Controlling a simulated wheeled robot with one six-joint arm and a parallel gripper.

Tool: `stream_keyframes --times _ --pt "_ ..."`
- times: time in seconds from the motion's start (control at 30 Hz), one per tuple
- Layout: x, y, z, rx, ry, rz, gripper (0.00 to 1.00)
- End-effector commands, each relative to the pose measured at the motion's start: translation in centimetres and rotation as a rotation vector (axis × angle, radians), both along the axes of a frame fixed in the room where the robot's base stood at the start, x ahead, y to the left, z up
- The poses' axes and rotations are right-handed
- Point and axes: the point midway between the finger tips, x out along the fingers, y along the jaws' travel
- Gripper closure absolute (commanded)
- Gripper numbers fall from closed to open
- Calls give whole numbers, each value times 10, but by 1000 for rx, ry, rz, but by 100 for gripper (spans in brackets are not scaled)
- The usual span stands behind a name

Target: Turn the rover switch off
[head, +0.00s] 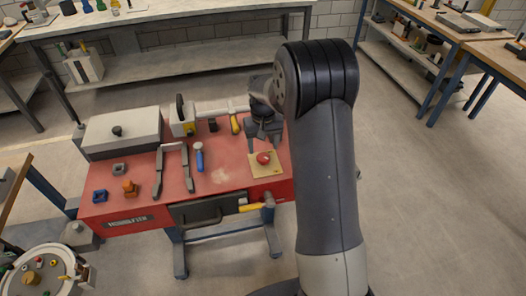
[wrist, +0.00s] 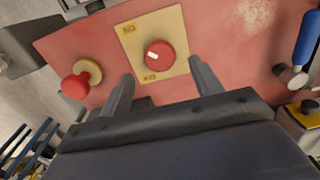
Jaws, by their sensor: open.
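A round red knob (head: 264,158) with a white mark sits on a pale yellow plate (head: 273,172) near the right end of the red workbench top. In the wrist view the knob (wrist: 160,62) and plate (wrist: 175,28) are close and upside down. Lettering like ON is at the plate's upper left and smaller lettering is below the knob. I cannot tell which the mark points to. My gripper (head: 265,146) is open and empty above the plate. In the wrist view its fingers (wrist: 160,72) stand apart, one on each side below the knob.
Another red knob on a yellow collar (wrist: 76,86) is at the bench's edge. A blue-handled tool (head: 199,157), a dark two-legged tool (head: 172,168) and a grey box (head: 122,132) lie to the left.

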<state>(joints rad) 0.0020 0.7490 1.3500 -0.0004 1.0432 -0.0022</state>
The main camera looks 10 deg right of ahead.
Motion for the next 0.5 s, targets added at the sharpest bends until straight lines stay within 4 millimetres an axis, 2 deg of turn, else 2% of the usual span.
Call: stream_keyframes --times 0.2,0.5 --pt "-1 0 -34 0 3 0 39" --pt "0 0 -47 0 -1 0 39"
